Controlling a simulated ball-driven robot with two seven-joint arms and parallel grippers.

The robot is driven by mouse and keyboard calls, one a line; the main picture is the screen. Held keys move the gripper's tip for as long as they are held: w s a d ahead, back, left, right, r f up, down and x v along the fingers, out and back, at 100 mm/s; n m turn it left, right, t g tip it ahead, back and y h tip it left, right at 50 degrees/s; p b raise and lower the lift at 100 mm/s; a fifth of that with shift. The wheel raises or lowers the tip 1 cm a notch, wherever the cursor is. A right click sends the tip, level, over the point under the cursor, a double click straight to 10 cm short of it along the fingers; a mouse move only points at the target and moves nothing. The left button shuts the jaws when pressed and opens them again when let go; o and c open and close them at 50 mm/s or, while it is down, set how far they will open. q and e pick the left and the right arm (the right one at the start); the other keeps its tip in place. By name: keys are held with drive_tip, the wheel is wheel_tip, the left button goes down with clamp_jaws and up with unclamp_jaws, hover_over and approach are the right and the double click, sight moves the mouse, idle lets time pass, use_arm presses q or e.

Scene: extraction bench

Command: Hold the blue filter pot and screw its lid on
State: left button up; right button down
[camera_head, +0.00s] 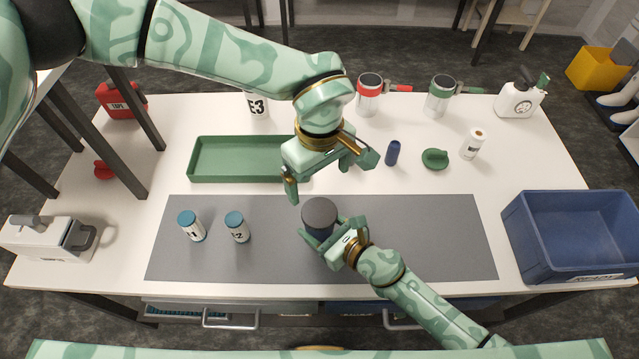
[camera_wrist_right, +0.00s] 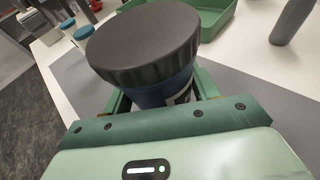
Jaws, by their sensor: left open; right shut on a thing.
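The blue filter pot (camera_wrist_right: 165,94) stands upright on the grey mat, mostly hidden under its lid in the head view. The dark grey lid (camera_head: 319,214) sits level on top of the pot and also fills the upper middle of the right wrist view (camera_wrist_right: 145,42). I cannot tell how tightly it is screwed. My right gripper (camera_head: 331,238) is shut around the pot's body, below the lid, from the front right. My left gripper (camera_head: 328,178) is open and empty, above and just behind the lid, with its fingers apart and clear of it.
Two blue-capped jars (camera_head: 192,226) (camera_head: 237,227) stand on the grey mat (camera_head: 430,245) to the left. A green tray (camera_head: 235,178) lies behind them. A dark blue bottle (camera_head: 393,152) and green piece (camera_head: 435,158) are behind right. A blue crate (camera_head: 575,235) stands far right.

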sight(330, 234)
drive_tip(key=shift+c, duration=1.8)
unclamp_jaws()
drive_tip(key=p+v, duration=0.1)
drive_tip(key=v, duration=0.6)
drive_tip(key=shift+s+d+r, duration=0.1)
drive_tip(key=shift+s+d, duration=0.1)
drive_tip(key=b+v, duration=0.1)
drive_tip(key=v, duration=0.7)
drive_tip(key=shift+s+d+r, duration=0.2)
drive_tip(key=shift+d, duration=0.05)
